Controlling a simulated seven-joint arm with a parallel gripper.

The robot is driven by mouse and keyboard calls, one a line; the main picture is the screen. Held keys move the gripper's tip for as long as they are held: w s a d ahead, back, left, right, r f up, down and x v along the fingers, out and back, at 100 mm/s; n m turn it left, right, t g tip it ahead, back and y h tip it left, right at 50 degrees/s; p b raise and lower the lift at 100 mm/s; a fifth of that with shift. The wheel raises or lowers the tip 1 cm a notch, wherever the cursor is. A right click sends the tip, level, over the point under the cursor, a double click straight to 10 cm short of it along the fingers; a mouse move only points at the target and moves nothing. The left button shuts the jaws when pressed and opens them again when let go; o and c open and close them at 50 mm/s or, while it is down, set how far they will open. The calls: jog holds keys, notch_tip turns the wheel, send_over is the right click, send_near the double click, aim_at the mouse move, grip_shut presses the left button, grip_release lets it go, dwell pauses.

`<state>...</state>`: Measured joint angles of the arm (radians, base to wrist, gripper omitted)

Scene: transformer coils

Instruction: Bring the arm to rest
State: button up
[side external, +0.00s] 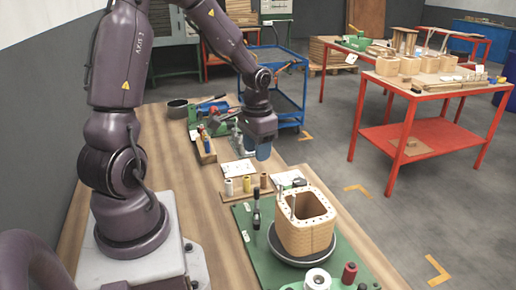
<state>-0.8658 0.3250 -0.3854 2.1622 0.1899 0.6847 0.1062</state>
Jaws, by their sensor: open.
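My gripper (257,150) hangs at the end of my dark purple arm, fingers pointing down, above the workbench behind the coil. The gap between the fingers is small in this view. A square tan coil former (306,232) with a row of holes in its rim stands upright on a round dark turntable (284,256). The turntable sits on a green mat (243,215). The gripper is apart from the former, up and to its left in the picture.
On the wooden bench (172,158) stand a rack of small spools (246,186), a rack of coloured bottles (206,150), papers (238,168) and a dark bowl (177,108). A red spool (349,272) and a white roll (317,279) are at the front. A blue cart (284,85) and red tables (425,135) stand beyond.

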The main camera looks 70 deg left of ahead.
jog(key=s+d+r+m+t, duration=0.1)
jog(key=s+d+r, duration=0.3)
jog(key=d+r, duration=0.4)
jog(key=s+d+r+m+t, duration=0.1)
jog(key=s+d+r+t, duration=0.3)
jog(key=d+r, duration=0.4)
jog(key=shift+s+r+m+t, duration=0.3)
jog(key=shift+r+m, duration=0.1)
jog(key=shift+r, duration=0.15)
